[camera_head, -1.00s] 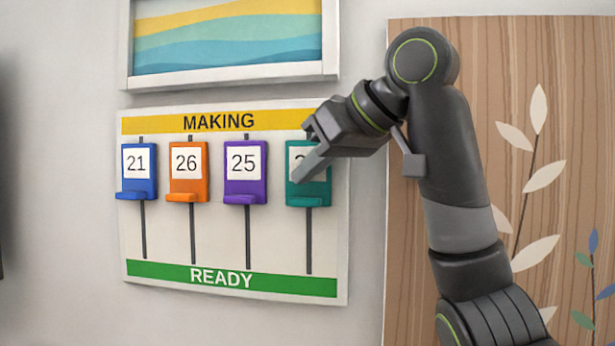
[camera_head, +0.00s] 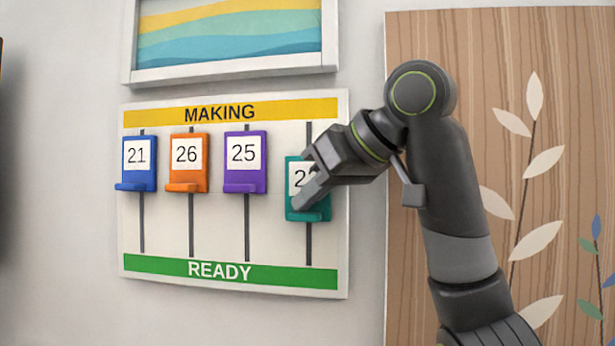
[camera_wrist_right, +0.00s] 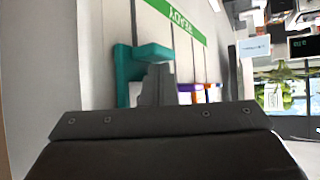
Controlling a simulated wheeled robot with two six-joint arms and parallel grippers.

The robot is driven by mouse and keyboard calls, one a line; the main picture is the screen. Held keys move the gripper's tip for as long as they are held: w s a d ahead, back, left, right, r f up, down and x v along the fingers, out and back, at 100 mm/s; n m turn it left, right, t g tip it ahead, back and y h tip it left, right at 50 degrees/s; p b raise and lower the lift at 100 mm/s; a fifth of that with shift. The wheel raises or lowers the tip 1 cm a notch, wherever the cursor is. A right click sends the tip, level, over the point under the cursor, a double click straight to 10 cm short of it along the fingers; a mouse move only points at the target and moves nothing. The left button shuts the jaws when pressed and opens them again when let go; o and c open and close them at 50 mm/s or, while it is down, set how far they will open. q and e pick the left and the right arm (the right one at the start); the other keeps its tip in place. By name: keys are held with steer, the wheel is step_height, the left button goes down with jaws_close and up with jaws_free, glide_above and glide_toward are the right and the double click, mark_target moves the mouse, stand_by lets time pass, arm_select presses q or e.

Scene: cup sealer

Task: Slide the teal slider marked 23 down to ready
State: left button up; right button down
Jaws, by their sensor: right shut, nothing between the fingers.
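The teal slider (camera_head: 319,207) hangs on the rightmost track of the white board (camera_head: 270,235). It sits a little lower than the other sliders, above the green READY band (camera_head: 215,271). Its label shows a 2; the second digit is hidden behind my gripper. My right gripper (camera_head: 300,203) is shut with nothing between its fingers, its tips at the teal slider's lower ledge. In the right wrist view the fingers (camera_wrist_right: 158,84) show close beside the teal ledge (camera_wrist_right: 150,52); whether they touch I cannot tell. My left gripper is not in view.
The blue slider 21 (camera_head: 138,168), orange slider 26 (camera_head: 187,168) and purple slider 25 (camera_head: 244,168) stand near the yellow MAKING band (camera_head: 225,112). The track below the teal slider is clear. A wood panel (camera_head: 460,60) is on the right.

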mark_target(311, 229)
steer(key=shift+f+b, duration=1.9)
steer(key=shift+f, duration=0.7)
steer(key=shift+r, duration=0.25)
steer(key=s+b, duration=0.1)
steer(key=b, duration=0.2)
steer(key=s+r+b, duration=0.1)
steer(key=s+b, duration=0.1)
steer(key=b, duration=0.1)
steer(key=s+a+r+b, duration=0.1)
steer(key=b, duration=0.3)
steer(key=shift+s+r, duration=0.2)
steer(key=shift+r, duration=0.05)
steer(key=shift+s+r, duration=0.2)
steer(key=shift+r, duration=0.05)
